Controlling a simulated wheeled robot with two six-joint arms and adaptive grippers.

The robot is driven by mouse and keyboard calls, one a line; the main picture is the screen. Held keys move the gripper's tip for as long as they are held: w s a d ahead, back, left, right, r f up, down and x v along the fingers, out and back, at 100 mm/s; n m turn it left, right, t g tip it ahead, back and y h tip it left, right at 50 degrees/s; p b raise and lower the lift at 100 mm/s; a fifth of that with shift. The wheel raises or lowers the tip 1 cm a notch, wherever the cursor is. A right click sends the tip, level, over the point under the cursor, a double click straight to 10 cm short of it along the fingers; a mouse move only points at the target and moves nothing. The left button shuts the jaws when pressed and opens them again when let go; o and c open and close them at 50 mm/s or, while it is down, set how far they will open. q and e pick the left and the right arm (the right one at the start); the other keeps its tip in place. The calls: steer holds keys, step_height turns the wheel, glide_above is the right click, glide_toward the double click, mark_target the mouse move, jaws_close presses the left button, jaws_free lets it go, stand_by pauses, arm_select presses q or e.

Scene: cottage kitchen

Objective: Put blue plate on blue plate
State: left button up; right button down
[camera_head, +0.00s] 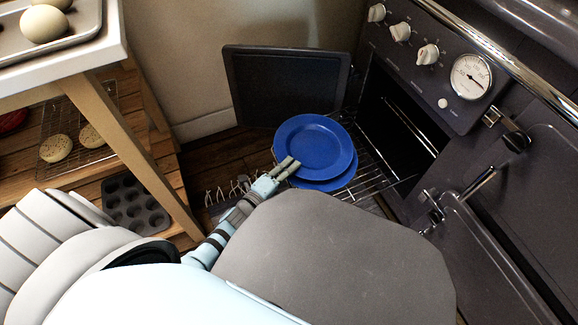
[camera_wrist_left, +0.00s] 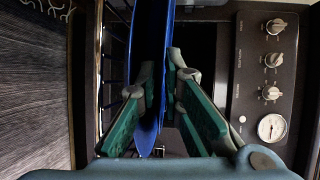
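One blue plate (camera_head: 309,138) shows from above in the head view, over the open oven's wire rack. A second blue plate (camera_head: 335,184) lies below it, mostly covered; only its near and right rim shows. Whether the two touch cannot be told. My left gripper (camera_head: 286,168) is at the near left rim of the upper plate. In the left wrist view, its green-padded fingers (camera_wrist_left: 165,85) close on either side of the upper blue plate (camera_wrist_left: 151,40), seen edge-on. My right gripper is not in view.
The oven's wire rack (camera_head: 374,178) extends from the cavity, beside an open dark door (camera_head: 285,85). Stove knobs and a dial (camera_head: 470,76) are above right. A wooden shelf unit with a muffin tin (camera_head: 134,205) stands at left.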

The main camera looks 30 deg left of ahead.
arm_select(q)
steer(key=shift+s+f, duration=0.1)
stand_by(0.3)
